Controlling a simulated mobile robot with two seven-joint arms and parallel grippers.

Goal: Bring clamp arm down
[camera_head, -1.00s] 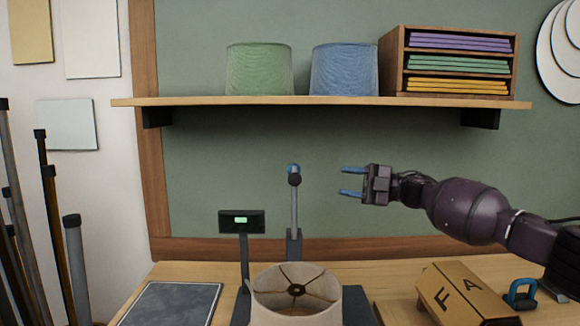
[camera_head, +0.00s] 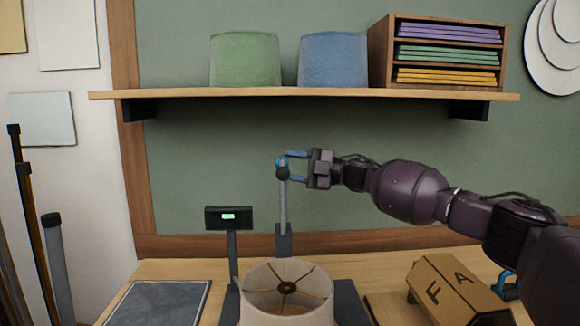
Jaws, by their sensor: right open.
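My right gripper (camera_head: 293,167) comes in from the right at the height of the knob. Its blue fingers are open, and their tips are at the top of the lever; I cannot tell whether they touch it. A beige lampshade (camera_head: 287,292) sits below, in front of the lever, on a dark base. My left gripper is not in view.
A small display (camera_head: 228,217) on a post stands left of the lever. A dark mat (camera_head: 157,303) lies front left, and a cardboard box (camera_head: 455,290) marked F and A stands right. A shelf (camera_head: 300,94) with two shades and a rack (camera_head: 448,52) hangs above.

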